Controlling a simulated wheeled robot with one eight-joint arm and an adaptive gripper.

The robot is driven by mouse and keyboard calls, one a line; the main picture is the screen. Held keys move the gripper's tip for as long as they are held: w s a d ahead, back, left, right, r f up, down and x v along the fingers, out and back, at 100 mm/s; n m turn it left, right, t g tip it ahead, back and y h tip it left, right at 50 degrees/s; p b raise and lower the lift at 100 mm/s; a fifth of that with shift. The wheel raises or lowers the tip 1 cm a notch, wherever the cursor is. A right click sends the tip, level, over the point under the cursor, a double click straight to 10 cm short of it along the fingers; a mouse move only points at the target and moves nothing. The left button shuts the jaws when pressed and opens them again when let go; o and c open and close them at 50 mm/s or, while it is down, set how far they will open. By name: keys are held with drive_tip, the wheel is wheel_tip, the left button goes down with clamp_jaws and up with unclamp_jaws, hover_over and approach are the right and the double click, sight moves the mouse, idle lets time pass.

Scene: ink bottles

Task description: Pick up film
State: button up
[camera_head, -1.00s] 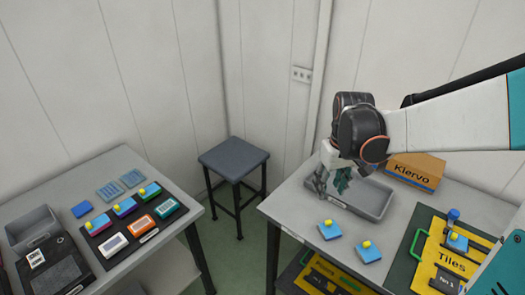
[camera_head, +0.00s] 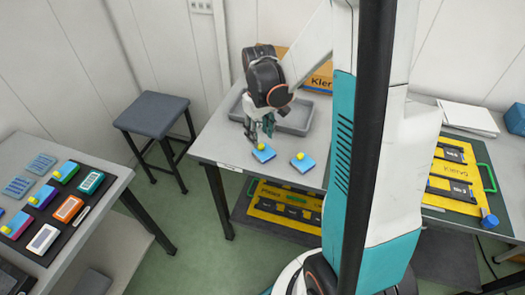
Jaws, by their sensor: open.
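My gripper (camera_head: 262,132) hangs at the front left of the grey tray on the right table, fingers pointing down and open. It is close behind a blue block with a yellow knob (camera_head: 264,155); I cannot tell whether they touch. A second such block (camera_head: 303,164) lies to its right. No thing is clearly marked as film. Two thin striped blue-grey sheets, one farther back (camera_head: 42,164) and one nearer (camera_head: 18,187), lie flat on the left table, far from my gripper.
The grey tray (camera_head: 295,122) stands in front of a Klervo carton (camera_head: 322,80). A black mat (camera_head: 50,222) on the left table bears several coloured blocks. A stool (camera_head: 152,113) stands between the tables. Yellow panels (camera_head: 285,205) lie on the lower shelf.

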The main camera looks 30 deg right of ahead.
sight(262, 146)
drive_tip(key=f, duration=0.1)
drive_tip(key=f+b, duration=0.1)
drive_tip(key=f, duration=0.1)
drive_tip(key=f+b, duration=0.1)
drive_tip(key=f, duration=0.1)
drive_tip(key=shift+s+d, duration=0.2)
drive_tip(key=shift+d, duration=0.05)
drive_tip(key=c, duration=0.7)
